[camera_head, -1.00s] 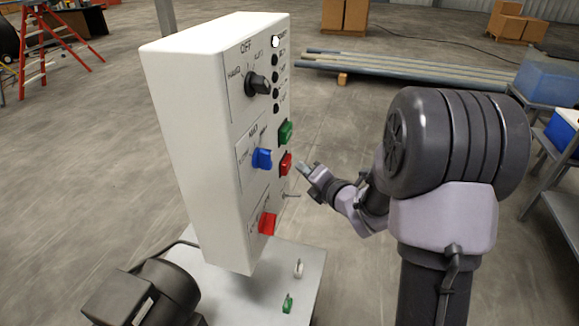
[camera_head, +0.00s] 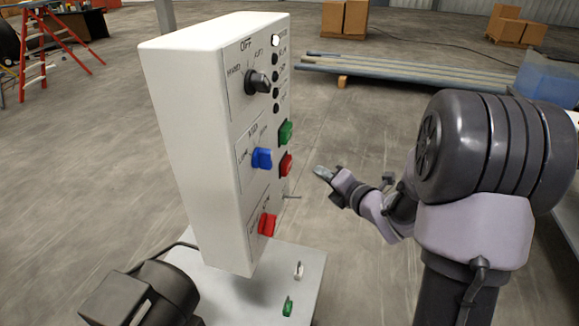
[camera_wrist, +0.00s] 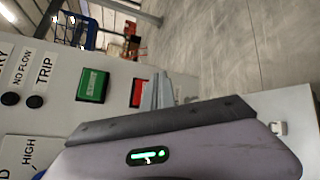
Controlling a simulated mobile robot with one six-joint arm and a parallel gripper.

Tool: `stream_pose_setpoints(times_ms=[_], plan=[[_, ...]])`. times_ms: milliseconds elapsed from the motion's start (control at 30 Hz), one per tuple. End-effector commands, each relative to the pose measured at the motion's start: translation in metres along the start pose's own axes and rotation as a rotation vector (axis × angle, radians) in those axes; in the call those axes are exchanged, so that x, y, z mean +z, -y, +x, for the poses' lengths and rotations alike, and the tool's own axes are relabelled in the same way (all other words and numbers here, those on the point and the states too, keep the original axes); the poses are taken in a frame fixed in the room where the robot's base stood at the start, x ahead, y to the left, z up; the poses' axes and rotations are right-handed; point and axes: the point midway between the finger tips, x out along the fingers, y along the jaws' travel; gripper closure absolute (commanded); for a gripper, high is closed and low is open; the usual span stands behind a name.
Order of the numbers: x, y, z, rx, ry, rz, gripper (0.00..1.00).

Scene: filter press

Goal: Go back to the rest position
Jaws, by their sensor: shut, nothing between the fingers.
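My gripper (camera_head: 322,173) is to the right of the white control box (camera_head: 190,130), apart from its front face in the head view. Its fingers are shut with nothing between them. In the wrist view the fingertips (camera_wrist: 158,92) show in front of the red button (camera_wrist: 137,92), near the green button (camera_wrist: 92,85). The box carries a black selector knob (camera_head: 258,82), a blue knob (camera_head: 262,158), a red knob (camera_head: 267,224), a green button (camera_head: 285,132), a red button (camera_head: 286,164) and a small toggle lever (camera_head: 292,196).
The box stands over a grey table (camera_head: 215,290) with a small white switch (camera_head: 298,270) and a green one (camera_head: 287,306). A dark motor (camera_head: 150,295) is at lower left. Pipes (camera_head: 400,72), cardboard boxes (camera_head: 345,17) and a red ladder (camera_head: 45,50) are far back.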

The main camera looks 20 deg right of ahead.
Motion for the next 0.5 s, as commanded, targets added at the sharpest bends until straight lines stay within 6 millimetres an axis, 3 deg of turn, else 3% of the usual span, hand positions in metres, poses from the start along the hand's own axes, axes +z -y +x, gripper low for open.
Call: stream_pose_setpoints(times_ms=[400,500], plan=[[0.001,-0.001,0.000,-0.005,0.003,0.009,1.00],[0.011,-0.014,-0.006,-0.071,0.052,0.141,1.00]])
